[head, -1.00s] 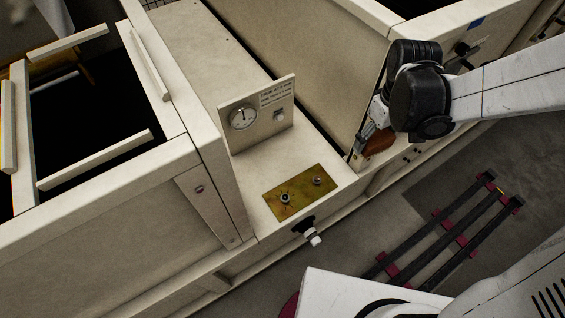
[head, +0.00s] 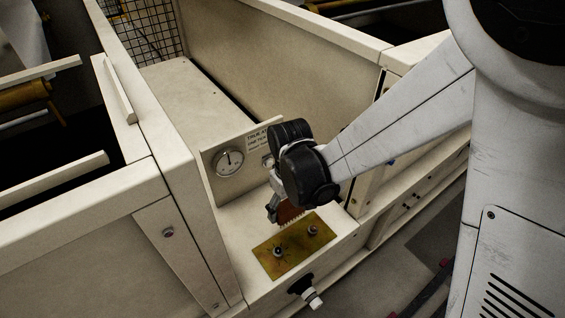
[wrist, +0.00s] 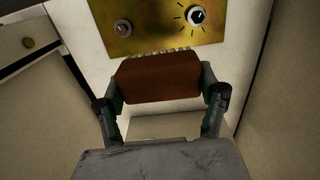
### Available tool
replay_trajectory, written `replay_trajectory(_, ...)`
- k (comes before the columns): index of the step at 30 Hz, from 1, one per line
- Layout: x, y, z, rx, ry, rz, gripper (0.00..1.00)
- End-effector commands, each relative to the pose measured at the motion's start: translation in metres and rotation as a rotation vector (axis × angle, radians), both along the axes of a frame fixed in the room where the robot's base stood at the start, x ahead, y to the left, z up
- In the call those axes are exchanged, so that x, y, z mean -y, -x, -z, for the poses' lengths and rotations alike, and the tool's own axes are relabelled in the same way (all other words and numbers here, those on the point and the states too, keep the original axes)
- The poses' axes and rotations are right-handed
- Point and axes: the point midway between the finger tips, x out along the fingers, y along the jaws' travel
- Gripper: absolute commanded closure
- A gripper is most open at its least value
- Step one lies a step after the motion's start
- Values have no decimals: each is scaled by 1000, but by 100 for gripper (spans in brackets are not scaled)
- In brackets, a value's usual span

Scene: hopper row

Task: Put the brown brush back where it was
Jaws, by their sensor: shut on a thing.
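The brown brush (wrist: 158,80) is between the two fingers of my gripper (wrist: 160,92) in the wrist view, with pale bristles showing along its far edge. My gripper is shut on it. In the head view the brush (head: 290,214) hangs below my gripper (head: 282,208), close to the brass plate (head: 270,262) and in front of the gauge panel. My wrist hides part of the brush there. I cannot tell whether the bristles touch the surface below.
The brass plate carries two knobs. An upright panel with a round gauge (head: 229,162) stands behind it. A white-handled valve (head: 313,298) sticks out of the front face. Cream hopper walls rise left and right. The ledge behind the panel (head: 185,90) is clear.

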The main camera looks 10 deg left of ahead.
Motion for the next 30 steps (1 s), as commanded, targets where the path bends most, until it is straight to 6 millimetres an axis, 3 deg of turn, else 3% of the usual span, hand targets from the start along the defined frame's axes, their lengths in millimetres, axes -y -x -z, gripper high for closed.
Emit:
replay_trajectory(12,-50,-48,42,0,0,0,58)
replay_trajectory(19,-56,-53,50,0,0,1,58)
replay_trajectory(27,-56,-53,84,0,0,1,58)
replay_trajectory(30,-55,-53,87,0,0,1,58)
